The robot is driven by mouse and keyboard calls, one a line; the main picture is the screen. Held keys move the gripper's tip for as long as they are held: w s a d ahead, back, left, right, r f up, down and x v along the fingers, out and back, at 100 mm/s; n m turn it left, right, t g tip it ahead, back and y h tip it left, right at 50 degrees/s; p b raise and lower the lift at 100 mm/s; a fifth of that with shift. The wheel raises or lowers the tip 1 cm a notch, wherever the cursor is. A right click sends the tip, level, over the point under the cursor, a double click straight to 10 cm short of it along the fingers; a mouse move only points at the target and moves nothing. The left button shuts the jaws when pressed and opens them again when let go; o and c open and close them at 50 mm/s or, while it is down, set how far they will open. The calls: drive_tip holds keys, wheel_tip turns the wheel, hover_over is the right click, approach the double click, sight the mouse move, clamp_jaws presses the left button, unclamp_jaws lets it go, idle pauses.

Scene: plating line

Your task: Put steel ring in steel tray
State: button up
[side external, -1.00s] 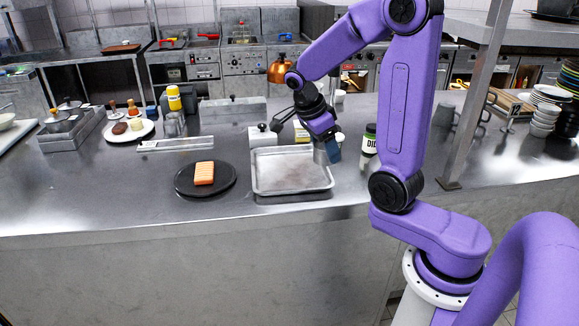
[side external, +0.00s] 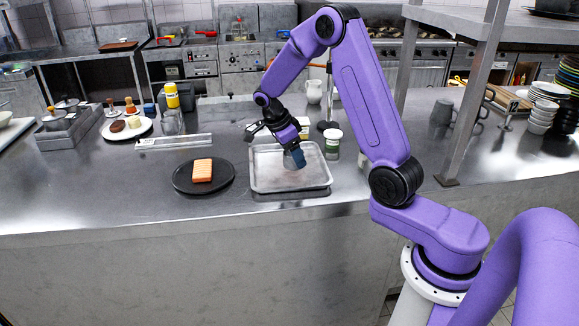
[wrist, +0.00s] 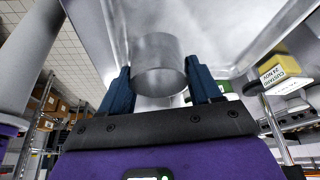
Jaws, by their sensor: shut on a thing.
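The steel ring (wrist: 158,65), a short grey cylinder, sits between the two blue fingers of my gripper (wrist: 160,88) in the wrist view. My gripper is shut on it. The steel tray (side external: 262,184) is a shallow rectangular pan on the counter in the side view. My gripper (side external: 294,159) is over the tray's right half, fingers pointing down. The ring is mostly hidden by the fingers there, and I cannot tell whether it touches the tray floor. The tray's wall (wrist: 272,35) also shows in the wrist view behind the ring.
A black plate (side external: 184,186) with an orange salmon piece (side external: 202,170) lies just left of the tray. A long metal holder (side external: 174,142) lies behind the plate. The counter front is clear.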

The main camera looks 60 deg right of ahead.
drive_tip(key=shift+w+d+f, duration=0.25)
drive_tip(key=shift+w+f, duration=0.6)
drive_tip(key=shift+f, duration=1.8)
drive_tip(key=shift+f, duration=0.15)
drive_tip(key=o, duration=1.1)
drive_tip(key=shift+c, duration=0.2)
